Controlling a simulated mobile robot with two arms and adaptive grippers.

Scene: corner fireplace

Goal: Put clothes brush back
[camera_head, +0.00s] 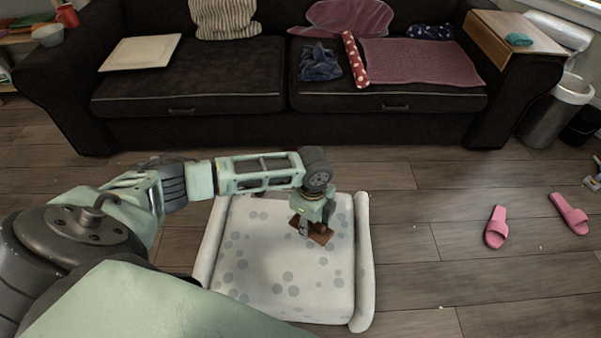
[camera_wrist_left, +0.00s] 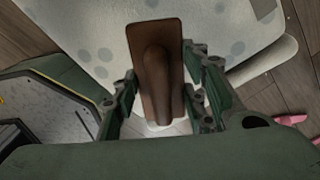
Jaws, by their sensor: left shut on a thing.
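The clothes brush (camera_head: 321,237) is brown, with a flat rectangular plate and a raised handle. It also shows in the left wrist view (camera_wrist_left: 157,75), between the two fingers. My left gripper (camera_head: 312,219) is shut on the brush's handle, pointing down over the pale spotted cushion-like pad (camera_head: 262,284) on the floor. I cannot tell whether the brush touches the pad or is held just above it. The gripper and wrist hide part of the brush in the head view. My right gripper does not show clearly in either view.
A dark sofa (camera_head: 190,88) stands behind, with a white board (camera_head: 140,53), a blue cloth (camera_head: 320,64) and a red dotted roll (camera_head: 354,59) on it. Pink slippers (camera_head: 496,228) lie at right. A bin (camera_head: 555,108) stands beside the sofa. Floor between pad and slippers is clear.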

